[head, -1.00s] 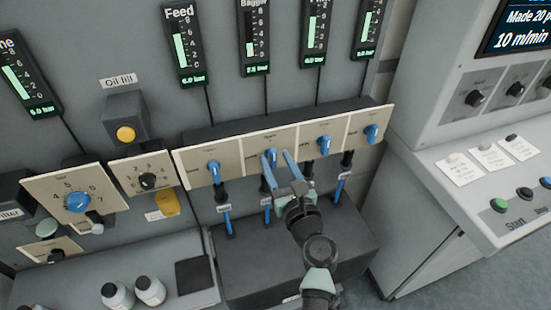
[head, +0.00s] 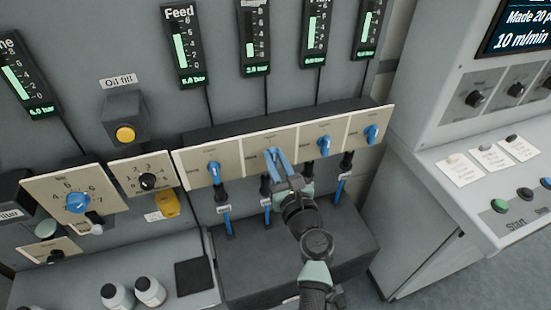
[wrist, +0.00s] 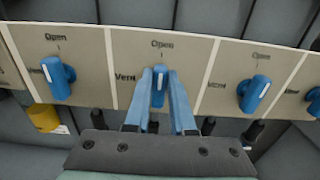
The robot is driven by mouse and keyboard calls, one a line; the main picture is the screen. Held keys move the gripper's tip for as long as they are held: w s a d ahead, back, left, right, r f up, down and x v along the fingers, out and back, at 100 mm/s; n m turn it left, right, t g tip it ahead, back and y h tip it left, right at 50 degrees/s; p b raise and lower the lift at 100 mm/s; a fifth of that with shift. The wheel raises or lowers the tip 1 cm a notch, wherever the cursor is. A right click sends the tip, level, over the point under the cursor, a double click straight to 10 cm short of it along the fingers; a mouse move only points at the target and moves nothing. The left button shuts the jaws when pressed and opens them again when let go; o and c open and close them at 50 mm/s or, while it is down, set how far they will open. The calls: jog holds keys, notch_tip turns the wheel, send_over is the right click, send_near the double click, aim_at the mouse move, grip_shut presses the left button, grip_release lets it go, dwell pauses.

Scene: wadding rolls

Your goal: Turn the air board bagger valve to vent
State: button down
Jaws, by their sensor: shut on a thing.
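The bagger valve is a blue knob (wrist: 159,78) with a white mark, on the second beige panel from the left, below the Bagger gauge (head: 254,38). In the wrist view its panel (wrist: 130,50) is lettered Open at the top and Vent at the left, and the knob points up at Open. My gripper (head: 274,153) has its two blue fingers on either side of this knob, shut on it; the fingers also show in the wrist view (wrist: 160,85). They hide the knob's sides.
Similar blue valves stand close by, one at left (head: 213,168) and others at right (head: 324,146) (head: 371,132). White bottles (head: 150,291) stand at lower left, and a control desk (head: 480,190) is at right.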

jog(key=shift+a+n, duration=0.1)
jog(key=shift+n, duration=0.3)
jog(key=shift+s+a+f+n+b, duration=0.1)
jog(key=shift+a+f+n+b, duration=0.15)
jog(key=shift+n+b, duration=2.15)
jog(key=shift+s+a+f+n+b, duration=0.25)
jog(key=shift+n+b, duration=1.1)
jog(key=shift+n, duration=1.9)
jog(key=shift+w+a+f+n+b, duration=0.1)
jog(key=shift+f+n+b, duration=0.25)
jog(key=shift+n+b, duration=2.05)
jog(key=shift+n+p, duration=0.4)
jog(key=shift+n, duration=0.25)
jog(key=c, duration=0.8)
grip_release()
jog(key=shift+o, duration=0.2)
